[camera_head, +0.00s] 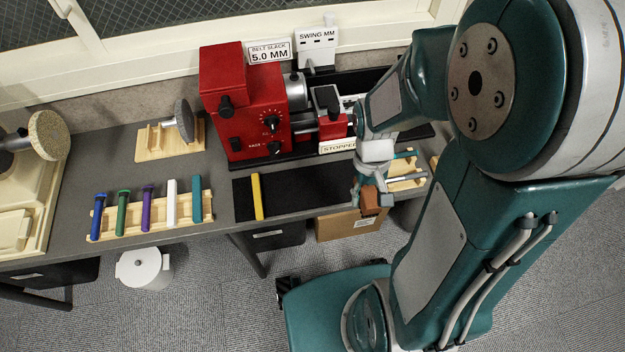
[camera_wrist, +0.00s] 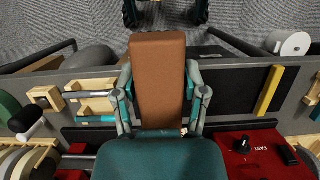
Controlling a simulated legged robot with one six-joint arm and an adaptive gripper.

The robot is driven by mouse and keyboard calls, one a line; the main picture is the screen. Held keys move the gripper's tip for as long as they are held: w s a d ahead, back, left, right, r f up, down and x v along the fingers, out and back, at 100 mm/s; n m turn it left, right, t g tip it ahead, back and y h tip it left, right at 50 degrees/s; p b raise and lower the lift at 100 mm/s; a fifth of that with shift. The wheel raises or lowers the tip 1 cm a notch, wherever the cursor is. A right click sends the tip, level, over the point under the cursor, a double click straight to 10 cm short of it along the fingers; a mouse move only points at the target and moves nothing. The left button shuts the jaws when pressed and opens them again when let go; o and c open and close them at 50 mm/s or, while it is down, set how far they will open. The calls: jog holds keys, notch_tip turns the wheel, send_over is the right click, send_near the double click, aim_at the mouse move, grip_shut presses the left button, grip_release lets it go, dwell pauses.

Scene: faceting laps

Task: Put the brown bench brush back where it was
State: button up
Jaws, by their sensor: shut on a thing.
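The brown bench brush (camera_head: 370,203) is in my gripper (camera_head: 368,188), above the bench's front edge, right of the black mat. In the wrist view the brush (camera_wrist: 158,75) is a long brown block between the two fingers of my gripper (camera_wrist: 160,92), which is shut on it. The brush's underside and any bristles cannot be made out. A pale wooden rack (camera_head: 408,183) lies on the bench just right of the gripper, partly hidden by my arm. It shows left of the brush in the wrist view (camera_wrist: 88,84), near a teal-handled tool (camera_wrist: 95,119).
A black mat (camera_head: 300,191) with a yellow bar (camera_head: 257,196) lies left of the gripper. Behind stands a red machine (camera_head: 245,110). A rack of several coloured sticks (camera_head: 150,222) is at left. A cardboard box (camera_head: 338,227) and white bin (camera_head: 143,268) are below the bench.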

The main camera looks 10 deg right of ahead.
jog(key=shift+s+a, duration=0.45)
jog(key=shift+s, duration=0.1)
jog(key=shift+a, duration=0.3)
jog(key=w+a+f, duration=0.1)
jog(key=w+f, duration=0.3)
jog(key=w, duration=0.4)
send_over(333, 187)
jog(key=f, duration=0.5)
jog(key=shift+w+f, duration=0.2)
jog(key=shift+f, duration=0.05)
jog(key=shift+w+f, duration=0.2)
jog(key=shift+f, duration=1.55)
jog(key=o, duration=1)
jog(key=shift+f, duration=0.1)
